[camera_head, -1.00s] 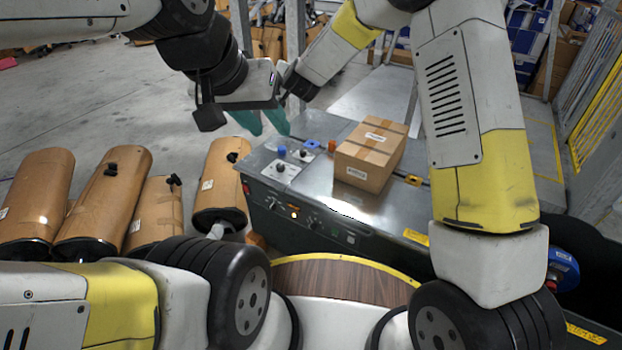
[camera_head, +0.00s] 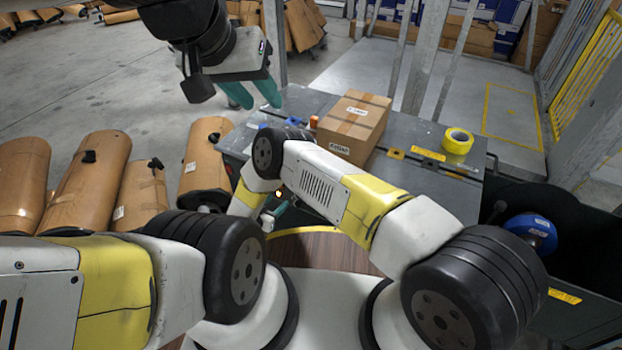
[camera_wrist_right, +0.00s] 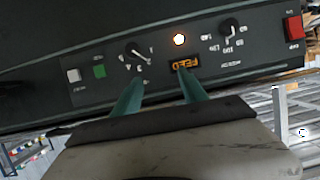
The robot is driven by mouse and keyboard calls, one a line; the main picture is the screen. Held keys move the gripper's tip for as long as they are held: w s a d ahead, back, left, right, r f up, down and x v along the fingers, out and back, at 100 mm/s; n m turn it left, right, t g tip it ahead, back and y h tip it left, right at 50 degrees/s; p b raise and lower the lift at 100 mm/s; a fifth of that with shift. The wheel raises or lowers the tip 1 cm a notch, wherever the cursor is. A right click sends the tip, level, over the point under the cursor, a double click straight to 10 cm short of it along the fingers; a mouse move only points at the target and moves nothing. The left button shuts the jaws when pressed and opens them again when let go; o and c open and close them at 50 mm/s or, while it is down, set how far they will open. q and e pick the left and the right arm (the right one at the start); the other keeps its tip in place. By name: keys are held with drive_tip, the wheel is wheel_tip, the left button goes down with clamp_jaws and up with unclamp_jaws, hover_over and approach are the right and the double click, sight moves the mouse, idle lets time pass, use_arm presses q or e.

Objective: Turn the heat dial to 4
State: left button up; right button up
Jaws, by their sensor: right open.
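In the right wrist view, the dark control panel (camera_wrist_right: 100,40) appears upside down. It carries one black dial (camera_wrist_right: 138,54) with a white pointer and scale, and another black dial (camera_wrist_right: 229,30) with a numbered scale. I cannot read which is labelled heat, nor either setting surely. My right gripper (camera_wrist_right: 160,88) is open and empty, its teal fingers in front of the panel and apart from both dials. In the head view the right arm hides most of the panel; a teal finger (camera_head: 281,212) shows. My left gripper (camera_head: 255,95) is open and empty above the machine's far left corner.
The panel also has a lit lamp (camera_wrist_right: 179,40), an orange FEED display (camera_wrist_right: 185,63), a red switch (camera_wrist_right: 293,28) and a green button (camera_wrist_right: 99,71). On the machine top are a cardboard box (camera_head: 353,127) and yellow tape (camera_head: 457,141).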

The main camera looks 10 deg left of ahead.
sight(296, 206)
wheel_tip(296, 206, down, 4)
drive_tip(key=s+d+r, duration=0.1)
drive_tip(key=s+d, duration=0.2)
drive_tip(key=shift+h, duration=0.5)
drive_tip(key=x, duration=0.5)
drive_tip(key=f+x, duration=0.1)
drive_tip(key=x, duration=0.2)
drive_tip(key=shift+s, duration=0.15)
drive_tip(key=shift+r, duration=0.1)
drive_tip(key=shift+c, duration=0.2)
drive_tip(key=shift+a, duration=0.1)
clamp_jaws()
